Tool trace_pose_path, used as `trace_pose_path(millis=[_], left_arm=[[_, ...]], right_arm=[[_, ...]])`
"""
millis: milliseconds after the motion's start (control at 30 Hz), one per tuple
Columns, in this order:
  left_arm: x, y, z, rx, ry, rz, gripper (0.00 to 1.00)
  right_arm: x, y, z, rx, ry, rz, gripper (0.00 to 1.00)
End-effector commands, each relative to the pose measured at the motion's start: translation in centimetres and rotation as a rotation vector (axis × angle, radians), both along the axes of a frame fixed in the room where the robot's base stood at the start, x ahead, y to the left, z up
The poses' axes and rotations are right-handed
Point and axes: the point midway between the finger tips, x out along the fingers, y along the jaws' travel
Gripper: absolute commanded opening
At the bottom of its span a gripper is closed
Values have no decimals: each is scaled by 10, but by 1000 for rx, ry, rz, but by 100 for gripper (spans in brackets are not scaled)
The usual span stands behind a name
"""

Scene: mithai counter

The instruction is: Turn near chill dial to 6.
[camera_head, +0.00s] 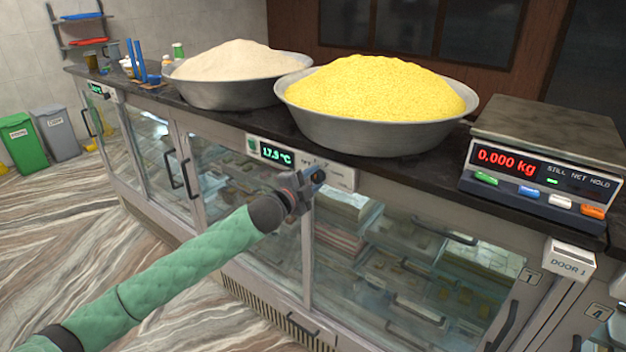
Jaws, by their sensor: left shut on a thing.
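The near chill panel (262,146) is on the front edge of the counter, below the two metal bowls. Its green display reads 17.5 °C. My left gripper (316,178) is at the right part of this panel and is shut on the near chill dial. The gripper covers most of the dial, so I cannot read its setting. Some printed marks show just above the fingers. My left arm comes in from the lower left in a green padded sleeve. My right gripper is not in view.
A bowl of yellow grains (380,90) and a bowl of pale powder (228,62) stand on the counter. A scale (545,150) reading 0.000 kg stands at the right. Glass doors with handles lie below. Green and grey bins (58,136) stand at the far left.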

Motion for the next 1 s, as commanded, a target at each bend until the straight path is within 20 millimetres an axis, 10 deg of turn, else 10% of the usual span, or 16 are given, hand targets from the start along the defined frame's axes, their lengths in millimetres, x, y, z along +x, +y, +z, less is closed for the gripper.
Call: trace_pose_path(millis=[867,900,1000], left_arm=[[0,0,0,118,-86,0,11],[0,0,0,118,-86,0,42],[0,0,0,118,-86,0,56]], right_arm=[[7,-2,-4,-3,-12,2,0],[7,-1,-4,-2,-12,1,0],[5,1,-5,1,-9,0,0]])
